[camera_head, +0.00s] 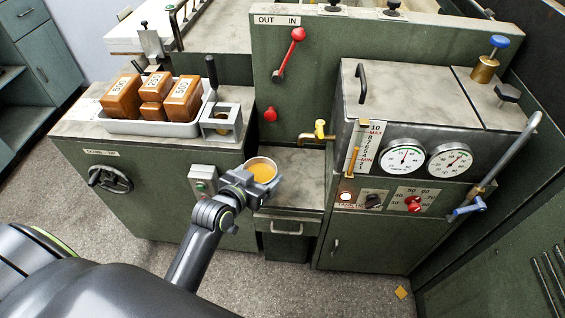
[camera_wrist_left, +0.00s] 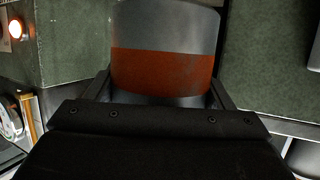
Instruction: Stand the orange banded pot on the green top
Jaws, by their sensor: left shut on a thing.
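The pot (camera_head: 262,170) is in my left gripper (camera_head: 249,181), in front of the low bay between the green cabinets. From above I see its pale rim and orange-yellow inside. In the left wrist view the pot (camera_wrist_left: 164,72) is grey with a broad orange-red band, between the two fingers of my left gripper (camera_wrist_left: 163,95), which is shut on it. The left green cabinet (camera_head: 150,190) has a worn, pale grey-green top (camera_head: 78,128), left of and behind the pot. My right gripper is not in view.
On the left cabinet's top stand a grey tray (camera_head: 150,128) with several orange-brown numbered blocks and a metal holder (camera_head: 221,122). A brass tap (camera_head: 319,131) juts over the low bay shelf (camera_head: 301,172). The right cabinet carries gauges (camera_head: 403,157) and a blue-handled lever (camera_head: 470,207).

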